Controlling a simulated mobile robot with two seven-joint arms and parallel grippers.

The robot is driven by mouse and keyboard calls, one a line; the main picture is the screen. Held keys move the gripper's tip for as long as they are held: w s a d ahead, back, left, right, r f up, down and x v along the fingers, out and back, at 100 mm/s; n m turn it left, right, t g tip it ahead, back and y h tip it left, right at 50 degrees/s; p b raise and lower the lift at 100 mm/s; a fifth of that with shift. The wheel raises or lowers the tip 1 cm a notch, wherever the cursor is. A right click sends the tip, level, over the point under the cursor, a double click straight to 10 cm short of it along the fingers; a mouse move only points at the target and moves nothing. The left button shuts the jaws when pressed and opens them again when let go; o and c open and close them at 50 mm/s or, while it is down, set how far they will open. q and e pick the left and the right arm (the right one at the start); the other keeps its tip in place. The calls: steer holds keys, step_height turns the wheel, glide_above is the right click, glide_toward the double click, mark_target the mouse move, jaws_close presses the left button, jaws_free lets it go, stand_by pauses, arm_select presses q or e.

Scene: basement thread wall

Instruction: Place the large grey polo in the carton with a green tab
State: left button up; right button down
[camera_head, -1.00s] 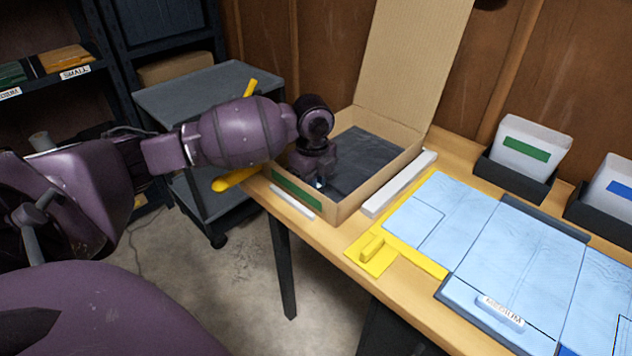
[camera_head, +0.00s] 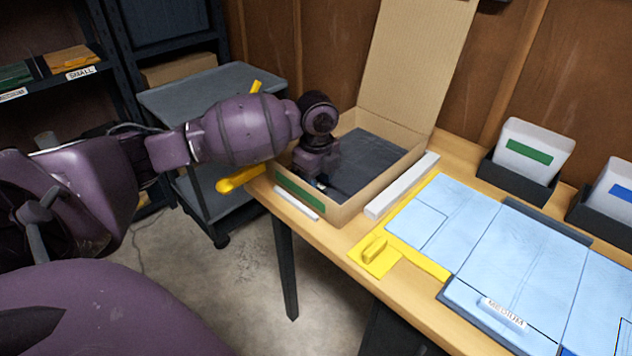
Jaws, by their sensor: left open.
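An open cardboard carton (camera_head: 348,214) with a green tab (camera_head: 299,193) on its front stands at the left end of the wooden table, its lid raised at the back. A dark grey folded cloth (camera_head: 372,158), which looks like the grey polo, lies flat inside and covers much of the carton's floor. My left gripper (camera_head: 321,183) is open and points down inside the carton's near left part, at the cloth's left edge. Its fingertips are dark and small, so I cannot tell whether they touch the cloth. My right gripper is out of view.
Bins with green (camera_head: 530,151) and blue cards stand behind.

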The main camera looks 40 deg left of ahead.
arm_select(q)
step_height(320, 180, up, 11)
steer(key=p, duration=0.2)
steer(key=shift+p, duration=0.3)
steer(key=shift+s, duration=0.15)
